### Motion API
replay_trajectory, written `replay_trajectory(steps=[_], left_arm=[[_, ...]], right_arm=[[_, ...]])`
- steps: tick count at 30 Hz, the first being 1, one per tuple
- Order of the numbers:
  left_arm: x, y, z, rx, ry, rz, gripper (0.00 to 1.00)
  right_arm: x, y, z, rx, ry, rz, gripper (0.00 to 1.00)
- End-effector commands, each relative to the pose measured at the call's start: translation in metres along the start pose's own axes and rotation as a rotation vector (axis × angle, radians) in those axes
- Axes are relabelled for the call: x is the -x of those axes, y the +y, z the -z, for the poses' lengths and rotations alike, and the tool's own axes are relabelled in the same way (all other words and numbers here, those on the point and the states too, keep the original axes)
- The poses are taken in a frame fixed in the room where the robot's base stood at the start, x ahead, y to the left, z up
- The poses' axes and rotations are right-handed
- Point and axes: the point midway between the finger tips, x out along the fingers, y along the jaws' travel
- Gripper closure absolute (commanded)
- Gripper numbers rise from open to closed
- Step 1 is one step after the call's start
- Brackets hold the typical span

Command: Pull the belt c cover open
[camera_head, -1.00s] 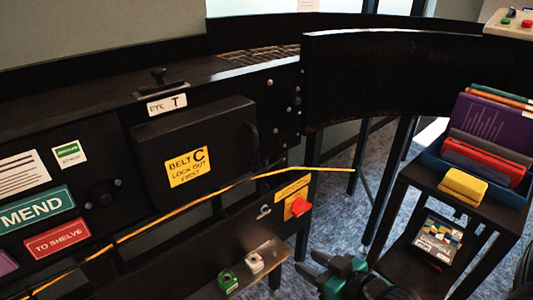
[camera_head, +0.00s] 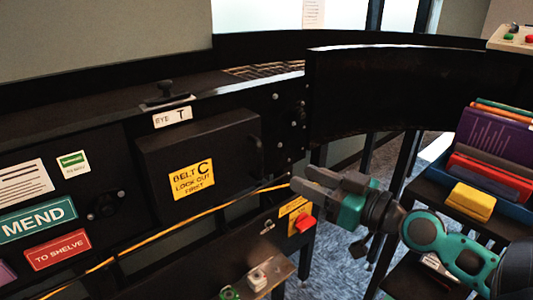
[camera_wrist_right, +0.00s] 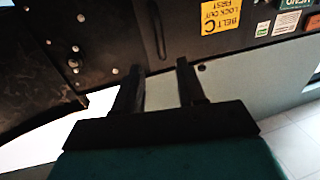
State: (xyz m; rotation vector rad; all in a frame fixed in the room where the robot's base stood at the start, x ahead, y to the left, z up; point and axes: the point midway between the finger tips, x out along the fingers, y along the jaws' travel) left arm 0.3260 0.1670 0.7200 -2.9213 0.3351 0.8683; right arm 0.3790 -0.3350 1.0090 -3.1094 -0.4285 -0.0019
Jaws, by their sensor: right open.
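The belt C cover (camera_head: 222,150) is a dark box-like panel on the front of the black machine, with a yellow "BELT C LOCK OUT FIRST" label (camera_head: 193,179). It looks closed. A dark handle (camera_head: 256,150) stands at its right edge. My right gripper (camera_head: 300,182) is open and empty, to the right of and a little below the cover, apart from the handle. In the right wrist view its two fingers (camera_wrist_right: 160,85) show with a gap between them, and the yellow label (camera_wrist_right: 221,14) appears upside down at the top. My left gripper is not in view.
A yellow cord (camera_head: 205,215) runs along the machine front below the cover. A red switch (camera_head: 305,223) sits under my right gripper. A small shelf (camera_head: 262,278) holds white and green pieces. A side table with a blue bin (camera_head: 435,172) of books stands at right.

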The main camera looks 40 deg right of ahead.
Motion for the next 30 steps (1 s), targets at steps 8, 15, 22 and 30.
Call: replay_trajectory(steps=[8,15,22,30], left_arm=[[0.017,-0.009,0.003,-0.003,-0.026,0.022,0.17],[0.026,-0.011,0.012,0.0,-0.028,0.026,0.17],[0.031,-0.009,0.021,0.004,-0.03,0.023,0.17],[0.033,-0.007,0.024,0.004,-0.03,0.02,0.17]], right_arm=[[-0.032,0.0,0.006,-0.002,0.003,0.0,0.6],[-0.062,0.0,0.004,-0.002,0.003,-0.001,0.6],[-0.09,0.0,0.002,-0.003,0.001,-0.001,0.6],[-0.106,-0.001,0.0,-0.001,-0.002,0.0,0.6]])
